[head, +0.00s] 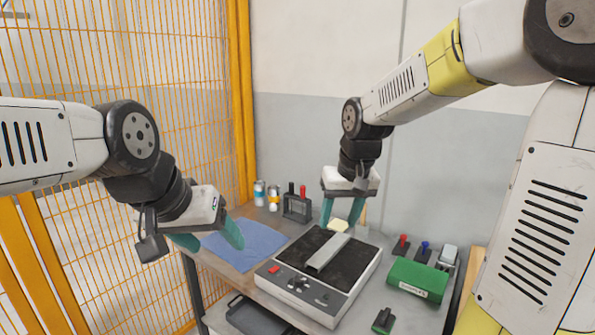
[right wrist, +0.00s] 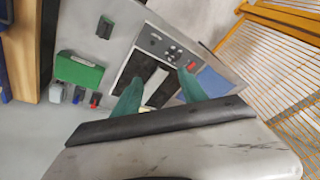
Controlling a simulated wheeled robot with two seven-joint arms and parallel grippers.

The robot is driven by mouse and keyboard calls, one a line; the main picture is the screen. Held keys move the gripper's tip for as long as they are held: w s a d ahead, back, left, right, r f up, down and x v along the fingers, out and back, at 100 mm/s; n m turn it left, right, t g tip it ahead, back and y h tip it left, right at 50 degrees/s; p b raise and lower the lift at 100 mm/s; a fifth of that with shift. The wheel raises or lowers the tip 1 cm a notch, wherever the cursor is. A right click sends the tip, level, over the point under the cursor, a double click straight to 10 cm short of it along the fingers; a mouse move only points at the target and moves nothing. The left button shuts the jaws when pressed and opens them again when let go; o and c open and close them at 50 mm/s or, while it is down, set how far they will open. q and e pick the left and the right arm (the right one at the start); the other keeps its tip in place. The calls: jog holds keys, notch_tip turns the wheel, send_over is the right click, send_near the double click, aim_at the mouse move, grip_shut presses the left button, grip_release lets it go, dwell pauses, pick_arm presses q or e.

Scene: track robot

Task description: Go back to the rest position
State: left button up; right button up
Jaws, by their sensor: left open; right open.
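My left gripper (head: 207,243) is at the left in the head view. It is open, its green fingers apart above the left end of the bench and near the blue cloth (head: 243,246). My right gripper (head: 340,214) is open above the back part of a scale-like device (head: 312,309). It also shows in the right wrist view (right wrist: 158,88), with the device beyond its fingers. A grey metal bar (head: 328,252) lies on the device's black top. Nothing shows between the fingers of either gripper.
A yellow mesh fence (head: 110,120) stands at the left, a wall behind.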

jog(key=s+d+r+t, duration=0.1)
jog(key=s+d+r, duration=0.1)
jog(key=s, duration=0.6)
jog(key=s+d+r+m+t, duration=0.1)
jog(key=s+d+r+t, duration=0.1)
jog(key=s, duration=0.6)
jog(key=shift+d+r+y, duration=0.4)
jog(key=shift+r, duration=0.05)
dwell(0.5)
